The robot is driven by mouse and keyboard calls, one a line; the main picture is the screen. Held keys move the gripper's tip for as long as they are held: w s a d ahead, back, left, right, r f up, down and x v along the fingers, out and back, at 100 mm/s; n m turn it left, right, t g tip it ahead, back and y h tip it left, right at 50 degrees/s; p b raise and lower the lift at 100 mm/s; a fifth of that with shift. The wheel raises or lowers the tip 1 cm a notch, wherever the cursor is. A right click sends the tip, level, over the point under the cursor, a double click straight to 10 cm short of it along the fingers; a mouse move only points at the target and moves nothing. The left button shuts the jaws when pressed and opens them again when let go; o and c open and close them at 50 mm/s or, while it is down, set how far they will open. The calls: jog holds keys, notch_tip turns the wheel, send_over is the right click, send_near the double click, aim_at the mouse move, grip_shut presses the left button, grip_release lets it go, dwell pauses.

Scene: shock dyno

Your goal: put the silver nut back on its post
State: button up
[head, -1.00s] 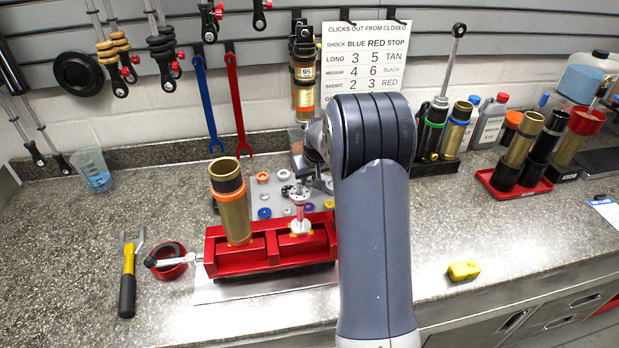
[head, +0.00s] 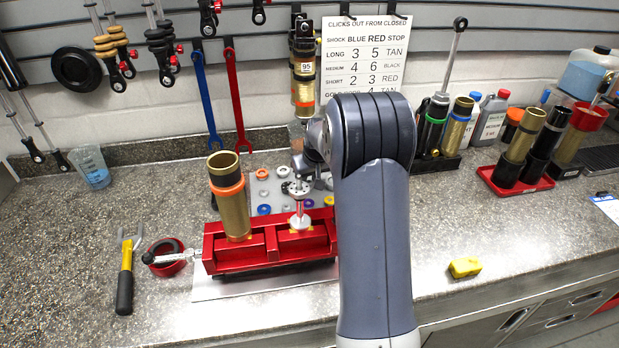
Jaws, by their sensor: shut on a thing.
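My gripper (head: 313,174) is at the end of my grey arm, just above and behind the upright post (head: 299,206). It is mostly hidden by my arm, but its jaws look shut. The silver nut cannot be made out clearly; it seems to be between the jaws. I cannot tell whether the nut touches the post.
A gold tube (head: 232,208) with an orange band stands in the vise, left of the post. A grey mat (head: 262,184) with several coloured rings lies behind.

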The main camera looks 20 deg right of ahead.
jog(key=shift+f, duration=0.15)
jog(key=o, duration=1)
jog(key=shift+o, duration=0.2)
jog(key=b+v, duration=0.1)
jog(key=v, duration=0.9)
jog(key=shift+s+r+b, duration=0.2)
jog(key=shift+r+b, duration=0.15)
